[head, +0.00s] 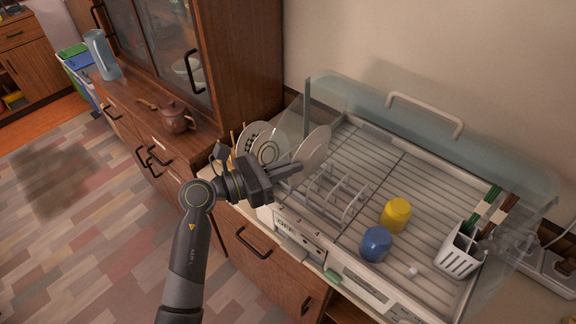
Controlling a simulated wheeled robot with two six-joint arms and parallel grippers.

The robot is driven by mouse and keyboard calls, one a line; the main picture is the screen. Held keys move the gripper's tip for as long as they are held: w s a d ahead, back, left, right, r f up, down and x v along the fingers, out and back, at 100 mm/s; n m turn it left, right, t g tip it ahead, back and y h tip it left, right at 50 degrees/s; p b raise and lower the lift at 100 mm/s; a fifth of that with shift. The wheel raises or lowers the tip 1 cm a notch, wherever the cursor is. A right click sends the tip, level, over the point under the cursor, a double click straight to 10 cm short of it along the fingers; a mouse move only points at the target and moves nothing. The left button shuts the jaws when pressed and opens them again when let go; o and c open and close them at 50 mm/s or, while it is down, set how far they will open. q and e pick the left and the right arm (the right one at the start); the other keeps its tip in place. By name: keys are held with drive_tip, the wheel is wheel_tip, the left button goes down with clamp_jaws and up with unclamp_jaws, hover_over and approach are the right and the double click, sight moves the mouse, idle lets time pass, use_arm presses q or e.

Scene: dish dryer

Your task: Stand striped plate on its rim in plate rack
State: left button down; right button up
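My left gripper (290,171) reaches over the front left of the dish dryer. Its fingers appear closed on the lower edge of a pale plate (314,146). This plate is tilted steeply and seen at a slant, so I cannot make out any stripes. The white plate rack (338,194), with several upright dividers, stands on the dryer's slatted floor to the right of the fingers. Its slots look empty. My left gripper and the plate are above and left of it. My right gripper is not in view.
More plates (251,133) stand behind my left gripper. A yellow cup (396,215), a blue cup (376,243) and a white utensil holder (459,256) stand right of the rack. The dryer's clear lid (400,117) is raised. A brown teapot (176,117) sits on the cabinet.

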use_arm(q)
drive_tip(key=shift+f, duration=0.15)
drive_tip(key=shift+f+b, duration=0.35)
drive_tip(key=shift+b, duration=0.15)
drive_tip(key=shift+f+b, duration=0.35)
drive_tip(key=shift+f, duration=0.05)
drive_tip(key=c, duration=1.5)
unclamp_jaws()
drive_tip(key=shift+c, duration=0.2)
drive_tip(key=b+v, duration=0.5)
drive_tip(key=v, duration=1.2)
drive_tip(key=shift+a, duration=0.2)
